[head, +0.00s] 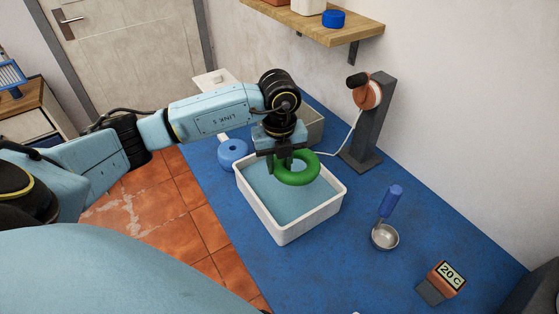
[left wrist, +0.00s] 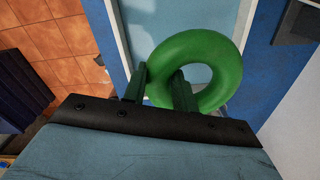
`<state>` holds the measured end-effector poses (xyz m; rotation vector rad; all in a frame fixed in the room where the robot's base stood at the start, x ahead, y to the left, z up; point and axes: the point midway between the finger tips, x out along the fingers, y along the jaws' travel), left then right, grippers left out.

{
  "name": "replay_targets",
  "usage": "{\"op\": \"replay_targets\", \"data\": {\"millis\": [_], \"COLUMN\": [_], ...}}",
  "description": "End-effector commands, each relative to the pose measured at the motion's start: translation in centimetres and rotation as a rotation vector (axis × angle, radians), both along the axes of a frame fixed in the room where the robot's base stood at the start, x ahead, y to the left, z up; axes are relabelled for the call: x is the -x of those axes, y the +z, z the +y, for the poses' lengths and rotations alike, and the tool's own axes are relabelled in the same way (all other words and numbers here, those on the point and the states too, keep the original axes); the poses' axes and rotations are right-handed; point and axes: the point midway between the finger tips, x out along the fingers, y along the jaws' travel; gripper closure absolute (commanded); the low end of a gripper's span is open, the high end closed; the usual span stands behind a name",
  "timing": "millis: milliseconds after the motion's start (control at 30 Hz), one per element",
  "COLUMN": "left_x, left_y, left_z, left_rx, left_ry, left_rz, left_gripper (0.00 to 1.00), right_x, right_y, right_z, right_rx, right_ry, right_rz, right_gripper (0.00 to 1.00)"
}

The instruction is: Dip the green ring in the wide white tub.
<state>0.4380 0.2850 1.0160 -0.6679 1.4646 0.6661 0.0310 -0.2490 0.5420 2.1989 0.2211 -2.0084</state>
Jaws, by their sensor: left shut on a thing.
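The green ring (head: 309,170) is held by my left gripper (head: 282,168) over the wide white tub (head: 283,232). The tub is open and holds a blue-grey liquid (head: 290,200). In the left wrist view the green ring (left wrist: 221,62) has one side of its band between the two fingers of the gripper (left wrist: 160,85). The white tub's rim (left wrist: 121,42) and the liquid (left wrist: 175,22) show beyond it. I cannot tell whether the ring's underside touches the liquid. My right gripper is not in view.
A ladle with a blue handle (head: 388,205), a "20 C" display (head: 447,278) and a dark stand (head: 368,130) are to the right.

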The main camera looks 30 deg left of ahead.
Motion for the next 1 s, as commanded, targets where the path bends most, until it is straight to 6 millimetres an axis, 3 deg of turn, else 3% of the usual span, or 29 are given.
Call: {"op": "replay_targets", "data": {"millis": [1000], "left_x": [0.0], "left_y": [-8.5], "left_z": [0.0], "left_rx": [-0.001], "left_ry": [-0.003], "left_rz": [0.001], "left_gripper": [1.00], "right_x": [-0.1], "right_y": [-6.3], "right_z": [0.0], "right_rx": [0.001], "right_ry": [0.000], "right_rz": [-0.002], "right_gripper": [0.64]}}
